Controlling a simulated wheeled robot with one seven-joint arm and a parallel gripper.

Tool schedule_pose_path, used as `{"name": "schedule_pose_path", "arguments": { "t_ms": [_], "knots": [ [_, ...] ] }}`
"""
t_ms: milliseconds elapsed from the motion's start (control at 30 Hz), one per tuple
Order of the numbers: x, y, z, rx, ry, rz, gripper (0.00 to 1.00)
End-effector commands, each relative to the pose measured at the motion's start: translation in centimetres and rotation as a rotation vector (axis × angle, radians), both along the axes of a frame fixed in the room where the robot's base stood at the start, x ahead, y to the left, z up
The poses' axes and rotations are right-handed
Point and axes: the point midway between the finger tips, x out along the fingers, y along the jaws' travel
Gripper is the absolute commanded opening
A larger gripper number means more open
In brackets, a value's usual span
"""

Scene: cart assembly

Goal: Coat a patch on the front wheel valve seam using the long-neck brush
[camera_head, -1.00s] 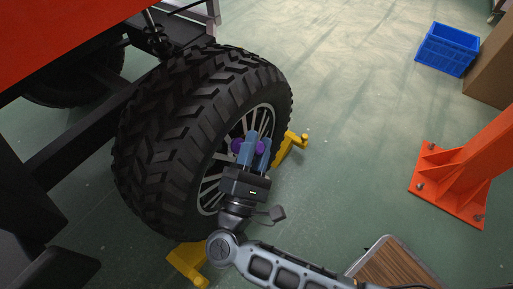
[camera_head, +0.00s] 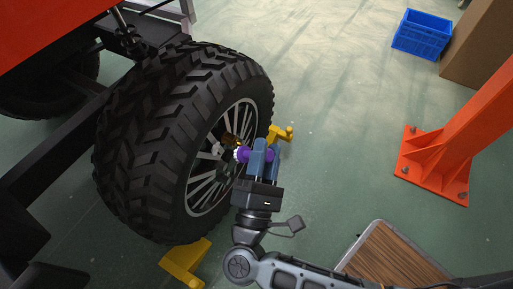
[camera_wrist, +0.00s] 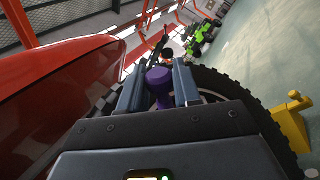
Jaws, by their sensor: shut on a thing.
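The front wheel (camera_head: 165,150) is a large black knobbly tyre with a silver spoked rim, below the red cart body. My gripper (camera_head: 262,155) is beside the rim face, shut on the purple handle of the brush (camera_head: 241,154). A pale collar and a brownish-gold end of the brush point left toward the rim's hub. I cannot tell whether that end touches the wheel. In the wrist view the purple handle (camera_wrist: 158,84) stands between the blue fingers, with the tyre (camera_wrist: 240,92) behind to the right. The valve seam is too small to make out.
Yellow wheel stops (camera_head: 186,264) sit on the floor by the tyre. A wood-topped stand (camera_head: 390,262) is at the lower right, and an orange post (camera_head: 432,165) is bolted to the floor on the right. A blue crate (camera_head: 422,36) stands at the back right. Green floor between is clear.

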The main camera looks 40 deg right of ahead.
Motion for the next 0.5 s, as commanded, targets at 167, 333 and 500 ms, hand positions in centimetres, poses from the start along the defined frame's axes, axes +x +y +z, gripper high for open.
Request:
{"name": "schedule_pose_path", "arguments": {
  "t_ms": [167,333,500],
  "knots": [
    [-0.18,-0.07,0.01,0.000,0.000,0.000,0.02],
    [-0.19,-0.07,0.01,0.000,0.000,0.000,0.02],
    [-0.83,-0.30,-0.04,0.000,0.001,-0.001,0.02]
  ]
}}
